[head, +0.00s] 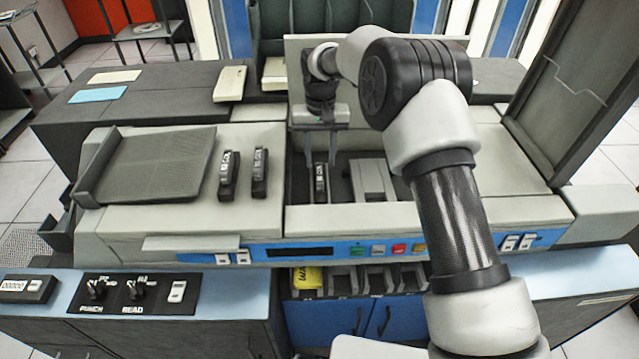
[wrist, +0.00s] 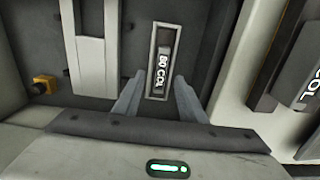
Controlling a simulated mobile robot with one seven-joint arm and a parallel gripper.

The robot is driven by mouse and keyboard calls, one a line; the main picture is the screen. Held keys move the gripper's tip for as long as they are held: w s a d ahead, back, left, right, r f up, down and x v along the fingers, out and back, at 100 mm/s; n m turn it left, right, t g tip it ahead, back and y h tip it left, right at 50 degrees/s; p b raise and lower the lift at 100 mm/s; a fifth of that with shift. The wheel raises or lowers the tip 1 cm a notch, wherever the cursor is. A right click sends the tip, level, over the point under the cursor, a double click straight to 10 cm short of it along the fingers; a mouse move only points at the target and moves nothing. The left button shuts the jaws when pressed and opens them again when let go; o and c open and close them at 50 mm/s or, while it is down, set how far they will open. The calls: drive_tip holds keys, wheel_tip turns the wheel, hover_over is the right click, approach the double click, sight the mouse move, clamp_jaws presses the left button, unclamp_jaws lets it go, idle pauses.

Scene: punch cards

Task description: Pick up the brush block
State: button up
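A narrow dark block (head: 320,183) sits upright in the recess in the middle of the machine. Two similar dark blocks (head: 225,175) (head: 260,172) stand on the pale panel left of the recess. Which one the task names is not marked.
A grey raised fixture (head: 372,181) stands right of the block in the recess; its side also shows in the wrist view (wrist: 91,50). Recess walls surround the block. A dark sloping tray (head: 150,165) lies at the left, and a button panel (head: 400,250) runs along the front.

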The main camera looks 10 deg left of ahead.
sight(319, 173)
drive_tip(key=shift+a+f, duration=0.1)
drive_tip(key=shift+f, duration=2.7)
clamp_jaws()
